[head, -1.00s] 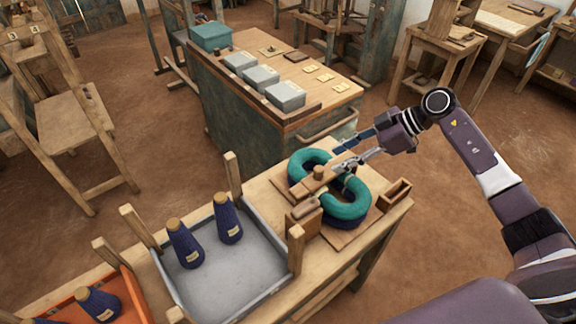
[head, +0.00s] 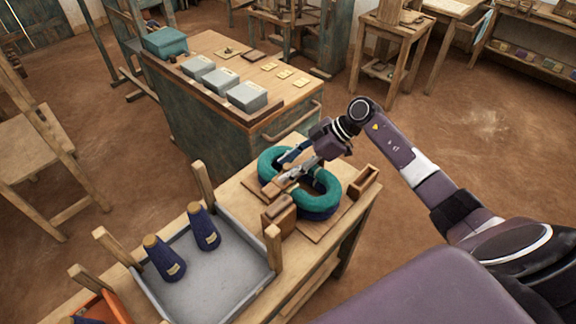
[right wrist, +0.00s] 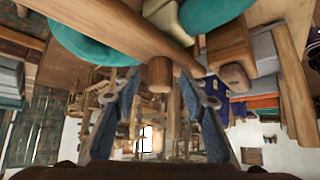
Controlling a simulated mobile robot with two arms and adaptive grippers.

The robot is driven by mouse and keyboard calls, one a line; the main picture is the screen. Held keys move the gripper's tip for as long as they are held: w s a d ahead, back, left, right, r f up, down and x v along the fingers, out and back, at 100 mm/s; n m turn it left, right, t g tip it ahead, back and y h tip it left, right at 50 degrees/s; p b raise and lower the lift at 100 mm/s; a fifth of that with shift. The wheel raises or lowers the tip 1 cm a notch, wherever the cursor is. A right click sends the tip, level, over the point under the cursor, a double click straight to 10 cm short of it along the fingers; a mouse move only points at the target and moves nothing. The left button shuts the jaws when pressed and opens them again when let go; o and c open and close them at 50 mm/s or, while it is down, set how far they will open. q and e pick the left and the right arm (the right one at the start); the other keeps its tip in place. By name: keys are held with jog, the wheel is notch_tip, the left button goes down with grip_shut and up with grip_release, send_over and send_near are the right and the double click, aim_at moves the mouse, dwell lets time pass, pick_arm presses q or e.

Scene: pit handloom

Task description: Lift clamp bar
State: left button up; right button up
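The clamp bar, a wooden bar (right wrist: 105,28) with a short round knob (right wrist: 160,75), crosses the teal and navy ring-shaped bundle (head: 322,187). In the head view my right gripper (head: 285,180) reaches in over the bundle and hides much of the bar. In the right wrist view the gripper's two fingers (right wrist: 160,82) stand open on either side of the knob. A narrow gap shows between knob and each finger, so it is not gripped. My left gripper is in neither view.
The bundle lies on a wooden board on a bench. A wooden block (head: 279,215) and small open box (head: 364,181) sit beside it. A grey tray (head: 225,275) with navy cones stands left. A cabinet (head: 190,110) with grey boxes stands behind.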

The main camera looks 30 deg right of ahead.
jog(key=c, duration=0.7)
grip_shut()
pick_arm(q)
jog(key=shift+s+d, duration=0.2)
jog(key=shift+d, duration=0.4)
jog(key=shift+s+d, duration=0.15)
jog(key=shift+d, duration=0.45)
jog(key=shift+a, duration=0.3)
